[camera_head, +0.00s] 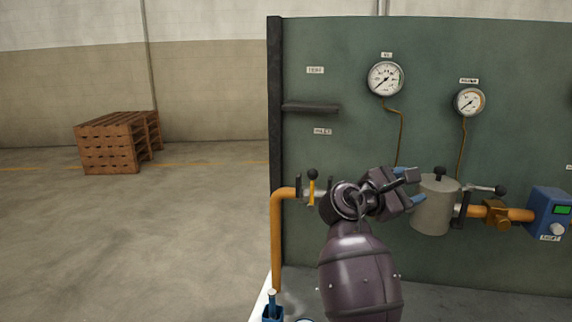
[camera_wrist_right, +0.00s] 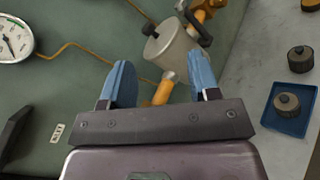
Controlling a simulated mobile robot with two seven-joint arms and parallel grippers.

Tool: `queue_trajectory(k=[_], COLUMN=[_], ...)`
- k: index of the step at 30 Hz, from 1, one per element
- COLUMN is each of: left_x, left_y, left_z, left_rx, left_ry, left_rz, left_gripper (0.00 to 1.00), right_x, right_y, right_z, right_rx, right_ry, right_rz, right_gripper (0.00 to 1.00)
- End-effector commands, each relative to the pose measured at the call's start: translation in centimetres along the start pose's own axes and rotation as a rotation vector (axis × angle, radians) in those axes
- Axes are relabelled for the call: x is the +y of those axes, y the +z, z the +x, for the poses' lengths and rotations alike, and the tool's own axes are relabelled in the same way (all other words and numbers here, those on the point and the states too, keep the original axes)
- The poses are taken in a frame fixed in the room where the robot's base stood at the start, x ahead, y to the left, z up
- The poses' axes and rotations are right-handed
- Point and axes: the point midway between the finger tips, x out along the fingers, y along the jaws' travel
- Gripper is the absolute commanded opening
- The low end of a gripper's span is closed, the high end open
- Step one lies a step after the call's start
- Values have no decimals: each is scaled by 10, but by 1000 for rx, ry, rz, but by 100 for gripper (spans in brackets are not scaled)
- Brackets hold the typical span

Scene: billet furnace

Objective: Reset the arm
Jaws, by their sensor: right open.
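My right arm reaches up in front of the green panel in the head view. Its gripper (camera_head: 418,187) is just left of a grey cylinder (camera_head: 436,212) on the orange pipe line. In the right wrist view the two blue fingers of the right gripper (camera_wrist_right: 160,84) are spread apart, with nothing between them held. The grey cylinder (camera_wrist_right: 168,47) shows beyond the fingertips there, with orange pipe (camera_wrist_right: 164,88) seen between the fingers. My arm hides part of the pipe in the head view. My left gripper is not in either view.
The green panel (camera_head: 340,50) carries two gauges (camera_head: 385,78) (camera_head: 469,101), a dark shelf bar (camera_head: 311,107), valve handles and a blue box (camera_head: 549,213). A blue tray (camera_wrist_right: 287,123) with a dark knobbed part lies on the grey surface. Stacked pallets (camera_head: 113,143) stand far left; the floor between is clear.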

Motion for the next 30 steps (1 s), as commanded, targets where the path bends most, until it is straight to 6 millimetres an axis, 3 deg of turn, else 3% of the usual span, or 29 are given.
queue_trajectory(k=[3, 7, 11, 14, 20, 24, 30], left_x=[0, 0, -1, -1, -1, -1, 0], left_y=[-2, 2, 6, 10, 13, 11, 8], left_z=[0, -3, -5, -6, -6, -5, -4], left_rx=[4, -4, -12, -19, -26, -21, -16], left_ry=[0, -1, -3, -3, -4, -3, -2], left_rz=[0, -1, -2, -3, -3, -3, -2], left_gripper=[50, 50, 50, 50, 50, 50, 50], right_x=[22, 36, 35, 23, -32, -84, -169], right_y=[-8, -23, -46, -67, -112, -136, -159], right_z=[-4, -8, -14, -19, -32, -43, -57], right_rx=[117, 282, 479, 651, 1010, 1193, 1331], right_ry=[119, 218, 266, 261, 115, -59, -330], right_rz=[272, 573, 862, 1079, 1495, 1710, 1908], right_gripper=[56, 56, 56, 56, 56, 56, 56])
